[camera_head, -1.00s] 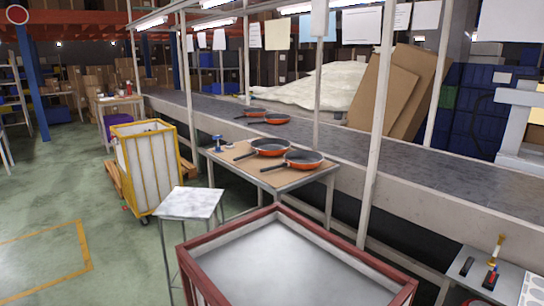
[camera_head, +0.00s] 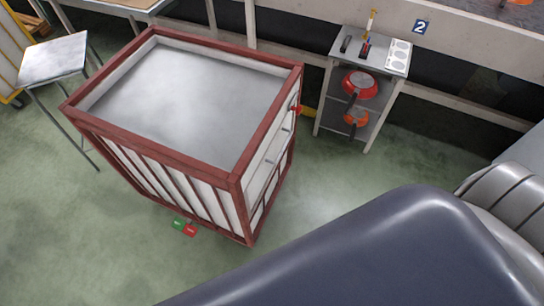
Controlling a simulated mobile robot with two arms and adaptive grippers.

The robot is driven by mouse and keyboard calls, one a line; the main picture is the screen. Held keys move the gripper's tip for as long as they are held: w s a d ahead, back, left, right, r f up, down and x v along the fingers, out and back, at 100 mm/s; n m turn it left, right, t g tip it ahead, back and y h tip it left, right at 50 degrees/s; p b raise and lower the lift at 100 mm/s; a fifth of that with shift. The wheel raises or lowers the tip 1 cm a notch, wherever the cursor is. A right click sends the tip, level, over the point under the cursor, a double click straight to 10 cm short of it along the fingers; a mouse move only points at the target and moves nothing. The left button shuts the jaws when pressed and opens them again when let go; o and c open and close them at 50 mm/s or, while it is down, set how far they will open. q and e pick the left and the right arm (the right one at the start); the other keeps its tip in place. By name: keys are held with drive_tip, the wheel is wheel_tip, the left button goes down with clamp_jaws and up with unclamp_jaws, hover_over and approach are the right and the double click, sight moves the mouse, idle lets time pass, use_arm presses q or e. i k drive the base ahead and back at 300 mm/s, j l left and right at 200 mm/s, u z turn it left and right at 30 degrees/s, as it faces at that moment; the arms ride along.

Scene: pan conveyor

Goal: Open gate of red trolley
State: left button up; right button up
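The red trolley (camera_head: 237,182) stands left of centre on the green floor. It has a red frame, white panels and a grey surface inside its top rim. Its right side, with small metal fittings and a red knob (camera_head: 296,109) near the far upper corner, faces right; I cannot tell for sure which part is the gate. Green and red pedals (camera_head: 184,228) show at its base. A large dark, smooth arm part of mine fills the lower right, apart from the trolley. Neither gripper is in view.
A small grey shelf stand (camera_head: 372,52) with red and orange pans below stands right of the trolley, by the conveyor frame with a "2" sign. A stool (camera_head: 55,60) stands at the left.

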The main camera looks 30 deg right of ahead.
sight(253, 193)
drive_tip(key=l+z, duration=0.25)
drive_tip(key=z, duration=0.25)
drive_tip(key=l+z, duration=0.25)
drive_tip(key=z, duration=0.25)
drive_tip(key=l+z, duration=0.25)
drive_tip(key=z, duration=0.25)
